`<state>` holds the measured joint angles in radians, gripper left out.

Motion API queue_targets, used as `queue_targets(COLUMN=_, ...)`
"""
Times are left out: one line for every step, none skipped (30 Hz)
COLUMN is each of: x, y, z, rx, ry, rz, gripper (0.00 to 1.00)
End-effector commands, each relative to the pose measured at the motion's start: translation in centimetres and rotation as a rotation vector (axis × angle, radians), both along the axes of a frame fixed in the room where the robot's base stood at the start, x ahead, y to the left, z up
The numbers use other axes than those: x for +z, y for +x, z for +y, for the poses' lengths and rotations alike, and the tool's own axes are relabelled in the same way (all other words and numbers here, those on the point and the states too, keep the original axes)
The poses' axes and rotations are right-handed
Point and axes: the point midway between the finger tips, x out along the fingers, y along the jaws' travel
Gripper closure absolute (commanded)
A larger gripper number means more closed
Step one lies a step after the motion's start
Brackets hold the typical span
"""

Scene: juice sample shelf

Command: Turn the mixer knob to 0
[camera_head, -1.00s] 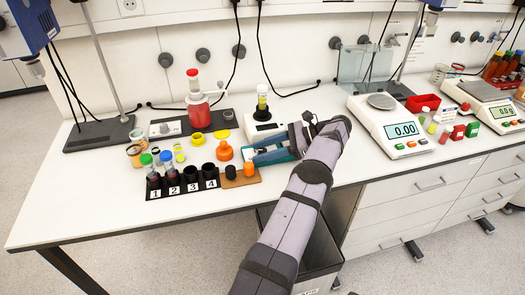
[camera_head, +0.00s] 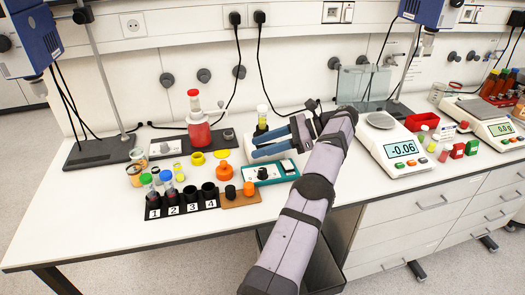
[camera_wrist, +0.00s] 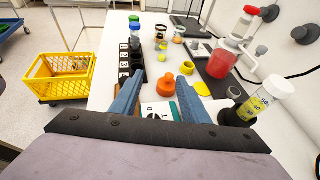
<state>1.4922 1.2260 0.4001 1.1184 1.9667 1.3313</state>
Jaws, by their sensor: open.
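The mixer looks like the teal box (camera_head: 288,166) with a white front panel, near the middle of the bench. A black round knob (camera_head: 262,173) sits on its front. In the wrist view, its white panel (camera_wrist: 152,113) shows a 0 and a 1 between my fingers; the knob is not clear there. My gripper (camera_head: 254,146) is open and empty, its two blue fingers pointing left above and behind the panel. It also shows in the wrist view (camera_wrist: 160,76), fingers apart. A yellow-filled tube (camera_head: 262,117) with a white cap stands in a black holder behind it.
A numbered black rack (camera_head: 180,210) and orange cap (camera_head: 225,172) stand left of the mixer. A red bottle (camera_head: 198,130) stands behind, near a white device with a knob (camera_head: 165,147). A scale (camera_head: 400,146) reading -0.06 stands right.

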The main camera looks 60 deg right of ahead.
Motion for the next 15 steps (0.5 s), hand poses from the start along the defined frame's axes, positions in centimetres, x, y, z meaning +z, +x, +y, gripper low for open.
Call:
queue_targets(x=0.1, y=0.0, z=0.0, rx=0.000, ry=0.000, rz=0.000, gripper=0.58)
queue_targets(x=0.1, y=0.0, z=0.0, rx=0.000, ry=0.000, rz=0.000, gripper=0.58)
queue_targets(x=0.1, y=0.0, z=0.0, rx=0.000, ry=0.000, rz=0.000, gripper=0.58)
queue_targets(x=0.1, y=0.0, z=0.0, rx=0.000, ry=0.000, rz=0.000, gripper=0.58)
queue_targets(x=0.0, y=0.0, z=0.0, rx=0.000, ry=0.000, rz=0.000, gripper=0.58)
queue_targets(x=0.0, y=0.0, z=0.0, rx=0.000, ry=0.000, rz=0.000, gripper=0.58)
queue_targets(x=0.0, y=0.0, z=0.0, rx=0.000, ry=0.000, rz=0.000, gripper=0.58)
queue_targets(x=0.0, y=0.0, z=0.0, rx=0.000, ry=0.000, rz=0.000, gripper=0.58)
queue_targets(x=0.1, y=0.0, z=0.0, rx=0.001, ry=0.000, rz=0.000, gripper=0.58)
queue_targets(x=0.2, y=0.1, z=0.1, rx=0.003, ry=0.000, rz=0.000, gripper=0.58)
queue_targets(x=0.3, y=0.3, z=0.1, rx=0.005, ry=0.000, rz=0.000, gripper=0.58)
queue_targets(x=0.6, y=0.6, z=0.3, rx=0.012, ry=0.000, rz=0.000, gripper=0.58)
queue_targets(x=0.9, y=0.9, z=0.5, rx=0.020, ry=0.000, rz=0.000, gripper=0.58)
queue_targets(x=1.3, y=1.4, z=0.7, rx=0.029, ry=-0.003, rz=-0.001, gripper=0.58)
queue_targets(x=2.2, y=2.1, z=1.1, rx=0.045, ry=-0.010, rz=-0.001, gripper=0.58)
